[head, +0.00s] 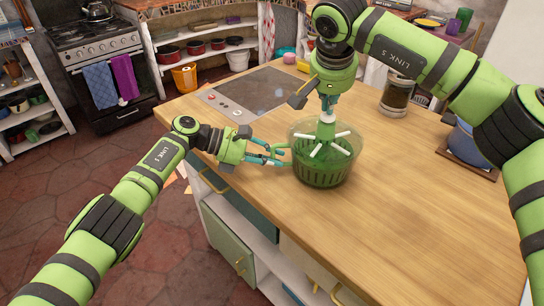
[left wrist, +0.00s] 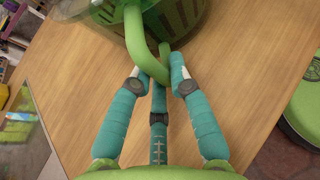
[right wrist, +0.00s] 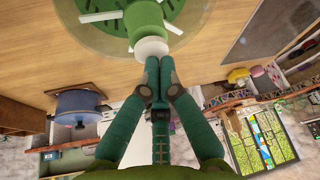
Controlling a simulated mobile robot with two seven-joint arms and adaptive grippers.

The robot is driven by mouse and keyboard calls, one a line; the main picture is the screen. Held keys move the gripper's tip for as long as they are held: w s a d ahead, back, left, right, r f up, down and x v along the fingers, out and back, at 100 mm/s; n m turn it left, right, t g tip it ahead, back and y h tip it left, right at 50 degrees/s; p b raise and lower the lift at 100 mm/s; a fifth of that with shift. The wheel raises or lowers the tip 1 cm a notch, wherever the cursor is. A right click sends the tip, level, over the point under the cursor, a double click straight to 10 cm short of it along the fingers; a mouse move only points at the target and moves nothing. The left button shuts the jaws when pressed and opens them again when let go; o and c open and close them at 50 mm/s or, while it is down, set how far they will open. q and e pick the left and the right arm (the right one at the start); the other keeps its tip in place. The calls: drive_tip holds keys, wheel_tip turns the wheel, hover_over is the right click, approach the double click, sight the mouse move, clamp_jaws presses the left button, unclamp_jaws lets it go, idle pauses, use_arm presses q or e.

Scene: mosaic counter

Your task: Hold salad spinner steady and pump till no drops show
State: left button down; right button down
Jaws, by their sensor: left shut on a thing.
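The salad spinner (head: 325,178) stands upright on the wooden counter, a clear bowl with a green slotted basket and white spokes on top. Its green side handle (left wrist: 143,43) is a loop that shows in the left wrist view. My left gripper (head: 283,154) is shut on this handle at the bowl's left side. My right gripper (right wrist: 158,68) points down from above with its fingers together. Its fingertips are at the white cap (right wrist: 151,48) of the green pump knob (right wrist: 145,18); whether they touch or press it I cannot tell. Drops cannot be made out.
A dark cooktop (head: 250,96) is set into the counter behind the spinner. A glass jar (head: 397,97) stands at the back right, and a blue pot (head: 466,147) at the right edge. The counter (head: 400,200) in front and right of the spinner is clear.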

drive_tip(key=shift+r, duration=1.35)
idle(1.2)
drive_tip(key=shift+f, duration=0.15)
idle(0.6)
drive_tip(key=shift+f, duration=1.2)
drive_tip(key=shift+r, duration=1.35)
drive_tip(key=shift+f, duration=0.1)
